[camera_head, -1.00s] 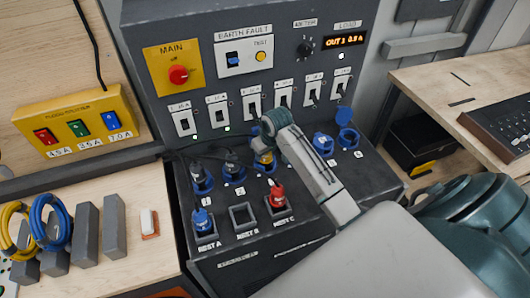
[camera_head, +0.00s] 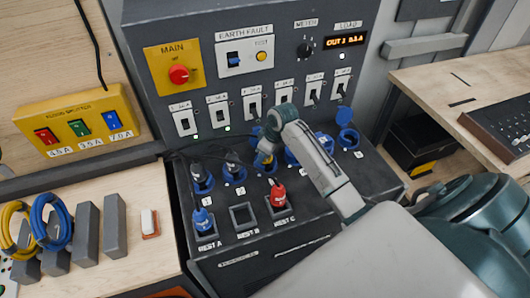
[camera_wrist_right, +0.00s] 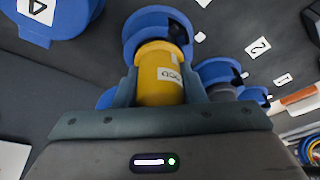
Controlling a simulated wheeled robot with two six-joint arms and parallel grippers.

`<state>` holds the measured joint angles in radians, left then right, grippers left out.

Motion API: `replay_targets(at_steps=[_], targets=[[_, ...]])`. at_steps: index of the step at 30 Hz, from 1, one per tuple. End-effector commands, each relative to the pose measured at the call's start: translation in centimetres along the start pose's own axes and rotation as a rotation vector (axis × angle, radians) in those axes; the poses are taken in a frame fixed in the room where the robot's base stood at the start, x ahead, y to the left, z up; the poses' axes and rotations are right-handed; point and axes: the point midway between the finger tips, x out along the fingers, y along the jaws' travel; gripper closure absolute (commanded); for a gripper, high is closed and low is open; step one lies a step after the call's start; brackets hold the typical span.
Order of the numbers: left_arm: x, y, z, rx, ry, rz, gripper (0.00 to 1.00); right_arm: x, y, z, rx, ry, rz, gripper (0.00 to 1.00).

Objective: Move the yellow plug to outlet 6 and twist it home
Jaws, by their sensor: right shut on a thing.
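The yellow plug (camera_head: 264,158) is at the third outlet from the left, in the row of blue outlets. In the right wrist view the plug (camera_wrist_right: 160,72) stands between my right gripper's fingers, its front end against a blue outlet ring (camera_wrist_right: 152,22). I cannot tell whether it is still seated. My right gripper (camera_head: 267,147) is shut on it, and the wrist partly hides it in the head view. Outlet 6 (camera_head: 348,138) is at the right end of the row, its blue lid raised and its socket empty. My left gripper is out of view.
Grey plugs fill outlets 1 (camera_head: 202,178) and 2 (camera_head: 234,168). A blue plug (camera_head: 202,220) and a red plug (camera_head: 277,196) stand in rests A and C; rest B (camera_head: 243,217) is empty. Outlet 5 (camera_head: 324,143) lies between my gripper and outlet 6. Switches line the panel above.

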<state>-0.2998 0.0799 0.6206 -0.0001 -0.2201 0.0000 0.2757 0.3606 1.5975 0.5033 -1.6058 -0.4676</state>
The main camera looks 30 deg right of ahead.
Motion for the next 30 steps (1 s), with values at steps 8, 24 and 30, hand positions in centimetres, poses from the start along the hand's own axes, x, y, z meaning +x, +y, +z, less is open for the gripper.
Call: replay_targets(at_steps=[8,24,30], targets=[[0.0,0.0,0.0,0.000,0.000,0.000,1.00,-0.1,0.0,-0.1,-0.049,0.002,-0.015,0.90],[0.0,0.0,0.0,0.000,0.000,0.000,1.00,-1.2,0.1,-0.4,-0.047,0.001,-0.013,0.90],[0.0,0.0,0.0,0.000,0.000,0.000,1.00,-1.8,0.1,-0.6,-0.047,0.002,-0.012,0.90]])
